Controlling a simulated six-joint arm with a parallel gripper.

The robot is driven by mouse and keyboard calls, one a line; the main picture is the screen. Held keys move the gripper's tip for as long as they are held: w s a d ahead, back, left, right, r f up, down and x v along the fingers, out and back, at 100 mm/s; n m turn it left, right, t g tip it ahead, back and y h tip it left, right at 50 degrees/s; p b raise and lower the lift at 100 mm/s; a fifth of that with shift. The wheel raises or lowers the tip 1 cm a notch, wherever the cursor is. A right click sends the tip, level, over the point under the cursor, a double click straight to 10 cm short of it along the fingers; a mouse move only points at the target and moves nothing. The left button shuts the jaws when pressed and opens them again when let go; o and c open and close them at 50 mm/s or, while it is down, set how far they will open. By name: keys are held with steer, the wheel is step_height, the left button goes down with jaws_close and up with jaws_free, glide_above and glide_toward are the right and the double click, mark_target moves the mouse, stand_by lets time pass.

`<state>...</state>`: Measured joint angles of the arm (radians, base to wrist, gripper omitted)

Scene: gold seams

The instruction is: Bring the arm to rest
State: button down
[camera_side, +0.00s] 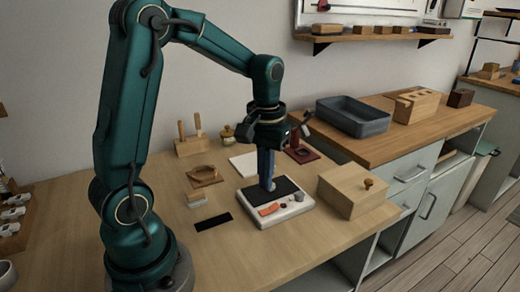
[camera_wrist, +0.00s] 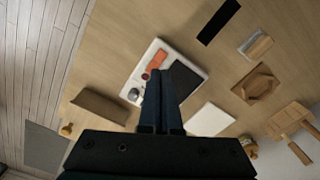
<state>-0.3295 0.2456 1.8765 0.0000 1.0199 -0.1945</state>
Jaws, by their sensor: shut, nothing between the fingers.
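My green arm stands on the wooden workbench. My gripper (camera_side: 268,186) points straight down over a white tray (camera_side: 266,218) with a dark pad. The blue fingers are shut with nothing between them. In the wrist view the closed fingers of my gripper (camera_wrist: 160,78) reach over the same tray (camera_wrist: 150,58). An orange piece (camera_side: 269,209) and small round items lie along the tray's front part. I cannot tell whether the fingertips touch the pad or hang just above it.
A wooden box with a knob (camera_side: 350,192) stands right of the tray. A black strip (camera_side: 213,222) lies to its left. A wooden holder with upright tools (camera_side: 194,144) and a white square (camera_side: 245,164) are behind. A grey bin (camera_side: 353,117) stands on the counter. The front left bench is clear.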

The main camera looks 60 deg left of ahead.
steer(key=shift+r, duration=0.4)
steer(key=s+d+r+m+t, duration=0.3)
steer(key=d+r, duration=0.2)
steer(key=r, duration=0.2)
steer(key=s+d+f+m+t, duration=0.1)
steer(key=s+d+m+t, duration=0.1)
steer(key=s, duration=0.4)
steer(key=shift+s+d+f+m+t, duration=0.3)
steer(key=shift+d+m, duration=0.2)
steer(key=shift+d, duration=0.25)
